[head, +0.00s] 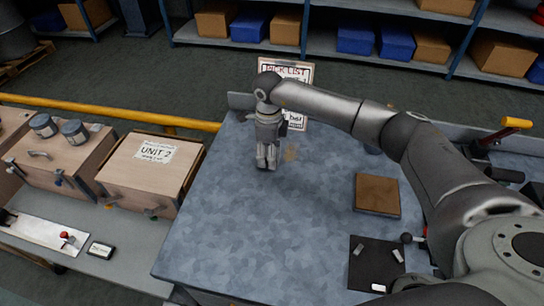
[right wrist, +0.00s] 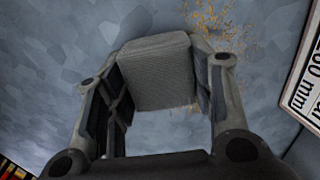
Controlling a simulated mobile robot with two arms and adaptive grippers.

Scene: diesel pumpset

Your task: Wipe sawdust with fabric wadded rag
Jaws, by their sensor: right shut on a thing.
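The rag is a grey woven wad (right wrist: 155,72) held between the fingers of my right gripper (right wrist: 162,85) in the right wrist view. In the head view my right gripper (head: 266,165) points down at the grey metal tabletop (head: 240,220), near its back edge; the rag is hard to make out there. Orange-brown sawdust (right wrist: 212,18) is scattered beyond the rag and to its right, with a few specks by its near edge. In the head view the sawdust (head: 291,154) is a faint patch just right of the gripper. My left gripper is out of view.
A brown block (head: 377,195) and a black mat (head: 375,265) with small parts lie to the right. A wooden box marked UNIT 2 (head: 135,185) stands left. The table's front middle is clear.

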